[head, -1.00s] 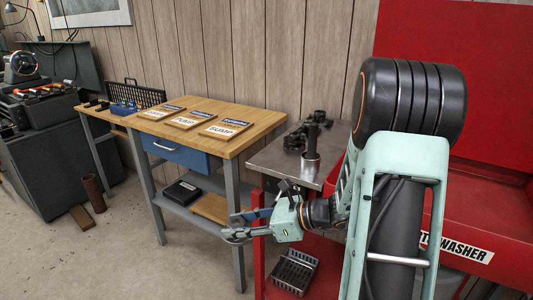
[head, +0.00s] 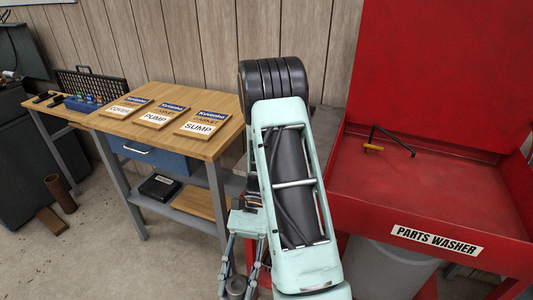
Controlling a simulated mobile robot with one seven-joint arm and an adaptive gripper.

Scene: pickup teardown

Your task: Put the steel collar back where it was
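My gripper (head: 238,288) points down at the bottom of the head view, left of my forearm. Its fingers are spread apart. A small grey rounded shape (head: 236,287) shows between or behind the fingers; I cannot tell what it is, and it does not look gripped. The steel collar is not recognisable now. In the earlier frame a steel ring-like part with a dark post stood on the metal top of the red cart. My arm now covers most of that top, and only a grey strip of the cart top (head: 234,182) shows.
The wooden workbench (head: 228,103) at left carries three signs: COVER (head: 121,108), PUMP (head: 158,116) and SUMP (head: 201,125). The red parts washer (head: 420,190) fills the right, with a dark, wooden-handled tool (head: 390,140) inside.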

